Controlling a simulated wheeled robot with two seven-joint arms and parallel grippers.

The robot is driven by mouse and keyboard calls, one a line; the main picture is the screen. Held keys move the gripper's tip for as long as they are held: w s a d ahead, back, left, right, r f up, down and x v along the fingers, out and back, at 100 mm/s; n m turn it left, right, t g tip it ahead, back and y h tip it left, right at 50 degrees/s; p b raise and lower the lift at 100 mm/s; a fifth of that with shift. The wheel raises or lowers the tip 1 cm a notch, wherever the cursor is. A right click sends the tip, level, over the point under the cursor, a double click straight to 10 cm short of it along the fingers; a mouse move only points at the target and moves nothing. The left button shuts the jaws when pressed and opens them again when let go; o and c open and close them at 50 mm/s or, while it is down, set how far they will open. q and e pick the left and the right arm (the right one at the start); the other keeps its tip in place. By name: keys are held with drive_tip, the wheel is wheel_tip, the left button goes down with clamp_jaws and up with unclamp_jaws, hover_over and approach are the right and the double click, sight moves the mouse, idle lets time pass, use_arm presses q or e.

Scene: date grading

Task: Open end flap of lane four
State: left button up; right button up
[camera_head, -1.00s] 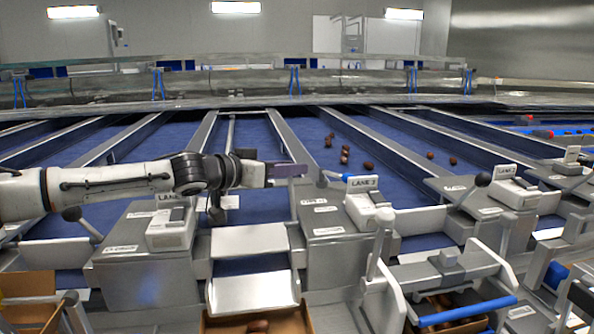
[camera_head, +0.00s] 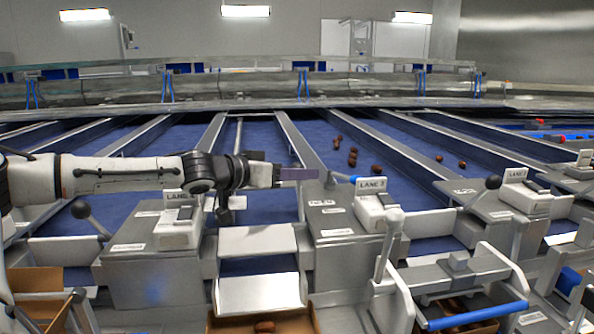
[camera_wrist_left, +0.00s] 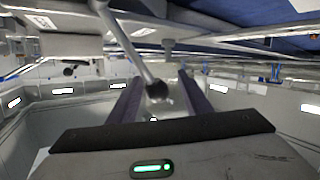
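My left gripper (camera_head: 300,173) reaches in from the left above the lane-end machinery. Its fingers point right, towards the LANE 3 sign (camera_head: 372,184). In the left wrist view the two fingers (camera_wrist_left: 162,95) stand apart. A grey rod with a dark ball knob (camera_wrist_left: 157,90) shows in the gap between them, clear of both; I cannot tell its depth. A partly covered LANE sign (camera_head: 179,195) stands on the box to the left; its number is unreadable. To that box's right, pale plates (camera_head: 257,240) slope down below my gripper. My right gripper is not in view.
A black-knobbed lever (camera_head: 80,208) stands at left and another (camera_head: 493,182) at right. A blue bar (camera_head: 478,316) crosses the front right. Dates (camera_head: 352,158) lie on a blue belt. A cardboard box (camera_head: 235,324) sits below the plates.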

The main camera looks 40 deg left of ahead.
use_arm(q)
drive_tip(key=shift+r, duration=0.35)
wheel_tip(320, 180, up, 9)
drive_tip(key=p, duration=0.4)
drive_tip(key=shift+r, duration=0.35)
